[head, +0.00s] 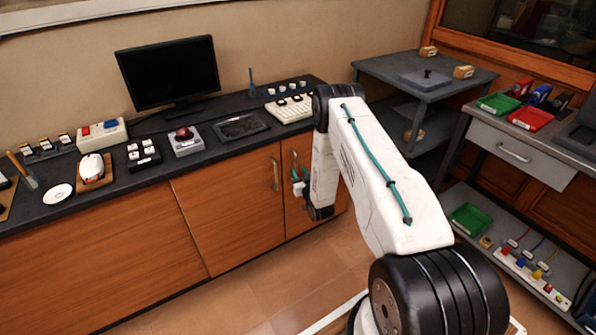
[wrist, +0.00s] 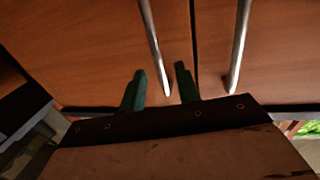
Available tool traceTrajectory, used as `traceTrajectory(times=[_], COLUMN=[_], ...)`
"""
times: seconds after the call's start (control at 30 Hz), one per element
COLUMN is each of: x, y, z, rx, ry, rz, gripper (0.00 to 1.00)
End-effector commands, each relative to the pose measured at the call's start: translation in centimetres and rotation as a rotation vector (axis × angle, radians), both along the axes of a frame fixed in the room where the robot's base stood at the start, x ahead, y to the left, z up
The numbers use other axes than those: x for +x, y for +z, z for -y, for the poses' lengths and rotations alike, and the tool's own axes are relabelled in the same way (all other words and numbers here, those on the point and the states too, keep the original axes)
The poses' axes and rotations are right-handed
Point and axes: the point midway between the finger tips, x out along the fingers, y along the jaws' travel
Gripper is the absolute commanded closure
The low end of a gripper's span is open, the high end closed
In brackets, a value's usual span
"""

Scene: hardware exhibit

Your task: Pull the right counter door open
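The right counter door (head: 327,200) is wooden and looks closed, partly hidden behind my arm. Its upright metal handle (head: 294,165) is near its left edge; I take it as the right-hand handle (wrist: 239,45) in the wrist view. The neighbouring left door (head: 225,205) also looks closed, with its handle (head: 275,174) near the shared seam. My gripper (head: 299,183) is low in front of the doors. In the wrist view its green fingers (wrist: 160,67) are apart, with the left door's handle (wrist: 154,45) showing between them. I cannot tell whether they touch it.
The dark countertop (head: 225,150) above carries a monitor (head: 168,72), a keypad and small devices. A grey shelf unit (head: 425,75) and a drawer bench (head: 515,150) stand right. Tiled floor (head: 265,290) in front of the doors is clear.

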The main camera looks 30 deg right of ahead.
Motion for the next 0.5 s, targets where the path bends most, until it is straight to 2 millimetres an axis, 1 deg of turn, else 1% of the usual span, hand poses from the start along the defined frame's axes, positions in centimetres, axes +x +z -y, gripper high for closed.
traceTrajectory(times=[0.1,0.2,0.47,0.5], x=[1.3,1.8,2.0,1.9], y=[0.0,-0.1,0.0,0.0], z=[0.2,0.3,0.4,0.4], rx=[-0.001,0.0,0.0,0.0], ry=[0.0,0.0,0.0,0.0], rz=[0.0,-0.002,-0.002,-0.002], gripper=[0.67,0.67,0.67,0.76])
